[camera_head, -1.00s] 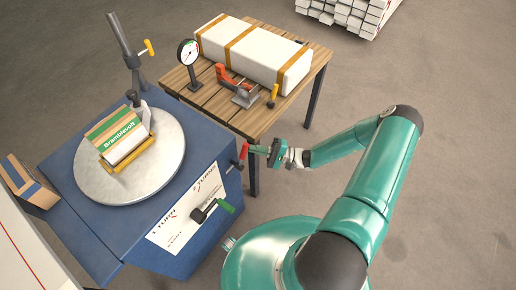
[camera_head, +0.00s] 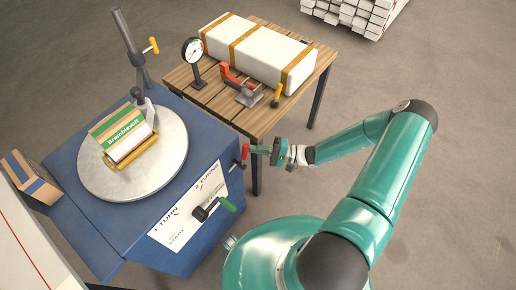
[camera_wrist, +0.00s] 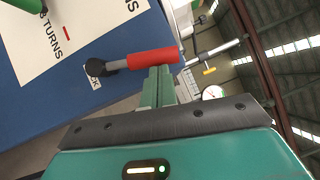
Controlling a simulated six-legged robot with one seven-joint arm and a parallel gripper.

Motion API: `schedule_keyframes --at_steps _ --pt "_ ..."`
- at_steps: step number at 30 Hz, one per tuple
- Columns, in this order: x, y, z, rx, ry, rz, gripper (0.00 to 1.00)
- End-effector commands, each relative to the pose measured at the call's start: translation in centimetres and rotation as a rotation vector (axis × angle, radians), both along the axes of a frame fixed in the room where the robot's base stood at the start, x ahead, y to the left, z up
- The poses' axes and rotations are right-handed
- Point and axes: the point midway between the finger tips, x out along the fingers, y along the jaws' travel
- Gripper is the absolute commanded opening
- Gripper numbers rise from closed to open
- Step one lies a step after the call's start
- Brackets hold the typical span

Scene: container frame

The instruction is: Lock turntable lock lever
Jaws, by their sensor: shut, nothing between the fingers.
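The turntable lock lever (camera_head: 244,156) has a red handle and a dark pivot on the right side of the blue turntable stand (camera_head: 213,165). In the wrist view its red handle (camera_wrist: 152,59) lies across the picture, with the black pivot at its left end. My gripper (camera_head: 255,150) is shut and empty. Its green fingertips (camera_wrist: 158,72) are at the red handle, touching or very close; I cannot tell which. A label beside the pivot is partly covered; only "CK" shows. The round metal turntable (camera_head: 170,165) carries a box marked "Bramblevolt" (camera_head: 120,133).
A green-handled crank (camera_head: 226,204) sticks out of the stand's front, beside a white printed panel (camera_head: 185,228). A wooden table (camera_head: 262,118) behind holds a gauge, an orange-handled clamp and a long white package. Open floor lies to the right.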

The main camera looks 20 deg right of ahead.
Motion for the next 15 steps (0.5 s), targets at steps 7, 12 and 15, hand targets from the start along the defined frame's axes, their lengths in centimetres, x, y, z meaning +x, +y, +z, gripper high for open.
schedule_keyframes --at_steps 7,12,15 --pt "-1.0 1.4 1.2 -0.174 -0.128 0.002 0.00" --pt "-1.8 2.5 1.7 -0.299 -0.219 0.002 0.00" --pt "-2.3 3.1 1.8 -0.367 -0.267 0.002 0.00"
